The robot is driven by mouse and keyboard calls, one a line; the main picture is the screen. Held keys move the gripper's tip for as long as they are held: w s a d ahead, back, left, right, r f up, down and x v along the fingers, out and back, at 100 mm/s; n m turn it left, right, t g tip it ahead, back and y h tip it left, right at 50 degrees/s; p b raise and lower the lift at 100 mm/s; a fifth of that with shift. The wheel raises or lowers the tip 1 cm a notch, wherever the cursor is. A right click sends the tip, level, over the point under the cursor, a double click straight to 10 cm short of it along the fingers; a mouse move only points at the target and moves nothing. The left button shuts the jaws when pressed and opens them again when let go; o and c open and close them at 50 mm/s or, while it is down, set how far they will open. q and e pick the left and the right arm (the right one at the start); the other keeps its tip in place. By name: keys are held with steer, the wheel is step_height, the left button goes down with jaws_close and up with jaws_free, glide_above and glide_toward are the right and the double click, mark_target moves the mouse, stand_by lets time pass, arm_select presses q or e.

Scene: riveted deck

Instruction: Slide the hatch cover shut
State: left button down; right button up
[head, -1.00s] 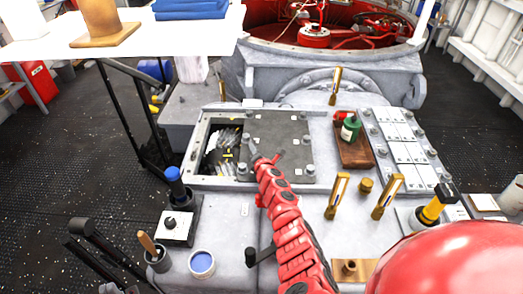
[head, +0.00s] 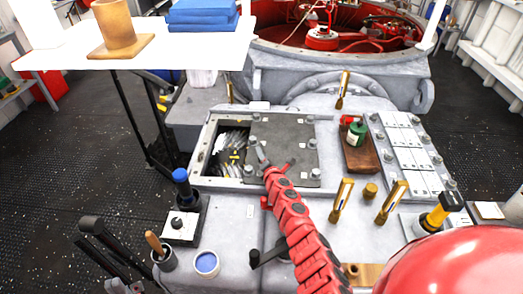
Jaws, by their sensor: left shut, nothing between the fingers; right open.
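The hatch cover (head: 285,136) is a flat dark grey plate with bolts and small white tags. It lies over the middle and right of a pale grey frame (head: 203,150). The hatch opening (head: 231,152) shows at the left as an uncovered strip, with dark space and pale items inside.
Right of the hatch are a wooden tray (head: 361,160) with a green container (head: 355,133), and upright brass fittings (head: 341,200). In front stand a blue-topped control (head: 182,182), a cup of blue paint (head: 206,263) and a black crank (head: 266,255). A white table (head: 130,53) stands back left.

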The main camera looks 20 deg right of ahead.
steer(key=v, duration=1.4)
steer(key=shift+s+d+p, duration=0.1)
steer(key=shift+p, duration=0.2)
